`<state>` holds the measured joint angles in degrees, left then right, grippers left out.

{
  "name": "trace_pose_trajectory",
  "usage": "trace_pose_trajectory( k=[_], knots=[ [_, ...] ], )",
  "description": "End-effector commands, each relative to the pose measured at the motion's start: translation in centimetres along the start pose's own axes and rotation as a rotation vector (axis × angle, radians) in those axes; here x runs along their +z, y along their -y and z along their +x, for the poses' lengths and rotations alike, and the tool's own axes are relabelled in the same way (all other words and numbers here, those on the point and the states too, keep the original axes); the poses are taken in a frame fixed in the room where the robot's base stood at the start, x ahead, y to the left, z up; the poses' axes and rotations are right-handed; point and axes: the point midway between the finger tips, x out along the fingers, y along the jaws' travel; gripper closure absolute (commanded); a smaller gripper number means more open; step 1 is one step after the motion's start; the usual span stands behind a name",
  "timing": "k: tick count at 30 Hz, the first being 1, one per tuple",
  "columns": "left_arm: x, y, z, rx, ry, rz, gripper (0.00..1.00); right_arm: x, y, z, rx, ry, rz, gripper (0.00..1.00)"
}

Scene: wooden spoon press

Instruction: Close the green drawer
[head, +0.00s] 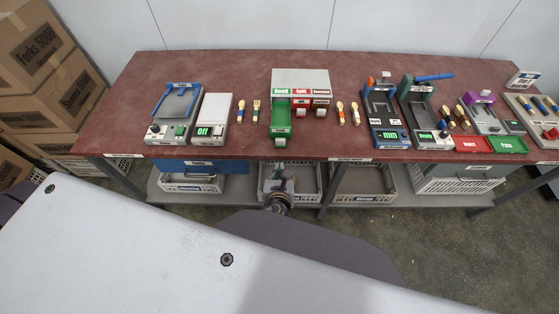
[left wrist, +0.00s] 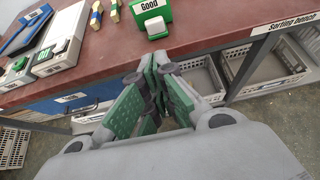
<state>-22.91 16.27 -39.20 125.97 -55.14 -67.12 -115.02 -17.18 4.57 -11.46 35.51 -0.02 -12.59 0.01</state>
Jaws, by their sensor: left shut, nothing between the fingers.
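The green drawer (head: 281,117) is pulled out toward me from a small grey cabinet (head: 300,80) on the table, under the "Good" label. The red drawers beside it sit further in. In the left wrist view the green drawer's front (left wrist: 148,8) shows at the top with its "GOOD" label and a pale handle (left wrist: 157,27). My left gripper (head: 280,172) is in front of the table edge, below and apart from the drawer. Its green-padded fingers (left wrist: 156,98) are shut and empty. My right gripper is not in view.
The red-brown table (head: 240,65) holds several devices and wooden spoons on both sides of the cabinet. Its front edge lies between my left gripper and the drawer. Grey crates (head: 365,182) stand on the shelf below. Cardboard boxes (head: 35,50) are stacked at left.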

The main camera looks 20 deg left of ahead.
Motion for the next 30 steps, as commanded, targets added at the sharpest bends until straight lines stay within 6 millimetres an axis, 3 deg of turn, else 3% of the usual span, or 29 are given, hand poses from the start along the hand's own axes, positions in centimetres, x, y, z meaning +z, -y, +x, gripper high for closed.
trace_pose_trajectory(
  k=[8,26,30],
  knots=[
    [0.1,0.0,2.2,0.001,0.002,-0.001,1.0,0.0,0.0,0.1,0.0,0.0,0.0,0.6],
    [0.0,0.0,9.9,0.002,0.0,0.0,1.0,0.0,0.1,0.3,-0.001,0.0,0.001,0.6],
    [1.0,0.0,11.3,0.001,0.0,-0.001,1.0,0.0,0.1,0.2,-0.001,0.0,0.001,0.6]
  ],
)
